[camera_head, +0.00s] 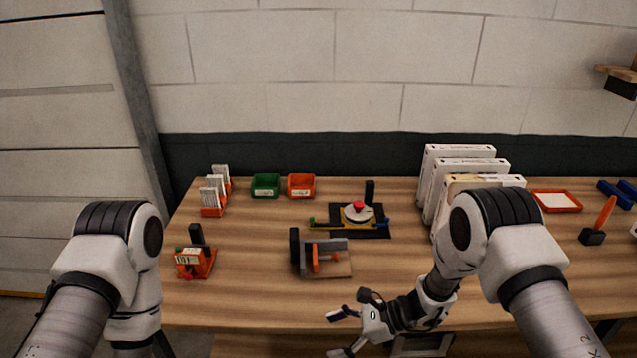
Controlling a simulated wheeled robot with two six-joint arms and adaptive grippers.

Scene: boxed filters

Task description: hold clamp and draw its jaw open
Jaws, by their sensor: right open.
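What looks like the clamp (340,245) stands near the front middle of the table, a grey frame on a wooden base with an orange upright piece inside and a black grip at its left end. How far its jaw is open is too small to tell. My right gripper (335,334) is open and empty at the table's front edge, in front of the clamp and apart from it, fingers pointing left. My left arm comes in at the left, but its gripper is out of view.
An orange fixture (196,262) with a black grip stands at left. A black mat (376,231) with a red-topped round device lies behind the clamp. Green (265,186) and orange (301,186) bins stand at back. White boxes (457,152) stand at right. Table between fixture and clamp is clear.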

